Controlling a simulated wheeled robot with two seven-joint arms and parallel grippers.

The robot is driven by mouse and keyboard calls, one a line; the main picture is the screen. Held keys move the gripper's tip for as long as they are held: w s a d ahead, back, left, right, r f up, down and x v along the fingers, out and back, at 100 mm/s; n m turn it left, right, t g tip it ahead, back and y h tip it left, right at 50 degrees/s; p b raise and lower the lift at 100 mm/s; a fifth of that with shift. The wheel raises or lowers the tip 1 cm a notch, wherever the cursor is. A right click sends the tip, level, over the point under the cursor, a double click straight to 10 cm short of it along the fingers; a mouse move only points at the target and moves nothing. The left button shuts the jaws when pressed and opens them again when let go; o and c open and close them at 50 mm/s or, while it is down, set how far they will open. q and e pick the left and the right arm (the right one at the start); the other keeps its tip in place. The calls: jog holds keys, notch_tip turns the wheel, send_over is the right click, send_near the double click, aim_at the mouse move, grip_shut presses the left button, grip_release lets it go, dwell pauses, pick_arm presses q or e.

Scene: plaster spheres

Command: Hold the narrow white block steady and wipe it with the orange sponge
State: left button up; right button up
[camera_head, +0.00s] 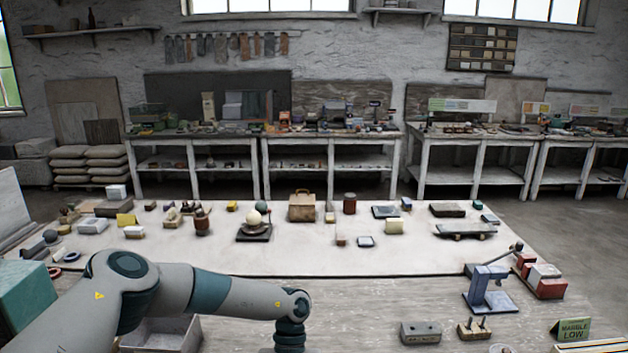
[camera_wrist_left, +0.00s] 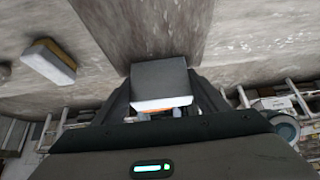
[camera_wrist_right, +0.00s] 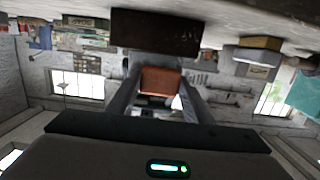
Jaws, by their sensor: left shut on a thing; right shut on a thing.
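In the left wrist view my left gripper (camera_wrist_left: 161,82) is shut on a box-shaped block, the narrow white block (camera_wrist_left: 160,76). Its large face looks grey in shade and its near edge is bright white, with a little orange just below. In the right wrist view my right gripper (camera_wrist_right: 160,86) is shut on the orange sponge (camera_wrist_right: 161,80), a brownish-orange block between the two fingers. Neither gripper shows in the head view; my left arm runs off its lower edge. I cannot tell whether sponge and block touch.
A white-and-yellow block (camera_wrist_left: 48,62) lies on the worktop in the left wrist view. The head view shows a pale mat (camera_head: 290,262) with several small objects, a blue stand (camera_head: 490,290) at right, and a grey tray (camera_head: 160,335) near my arm. The mat's front strip is clear.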

pick_arm(q)
jog(key=shift+s, duration=0.1)
pick_arm(e)
jog(key=shift+w+d, duration=0.1)
jog(key=shift+w, duration=0.5)
dwell(1.1)
jog(key=shift+s+d, duration=0.1)
jog(key=shift+d, duration=0.4)
jog(key=shift+s+d, duration=0.15)
jog(key=shift+d, duration=0.25)
jog(key=shift+a, duration=0.25)
dwell(0.6)
jog(key=shift+a, duration=0.75)
jog(key=shift+a, duration=0.15)
